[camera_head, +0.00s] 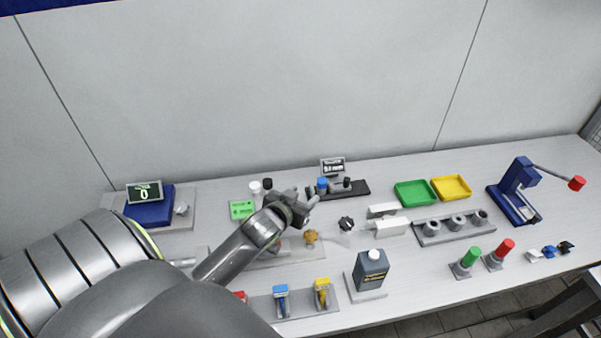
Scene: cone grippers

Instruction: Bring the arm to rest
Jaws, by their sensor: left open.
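My left arm comes in from the lower left and reaches over the middle of the table. Its gripper (303,203) is open, above the table beside the dark fixture (350,189) with a small display. I see nothing between its fingers. The arm hides part of the table and part of a pale plate (290,255) under it. My right gripper does not show.
A blue press (515,190) stands far right. A wall closes the back.

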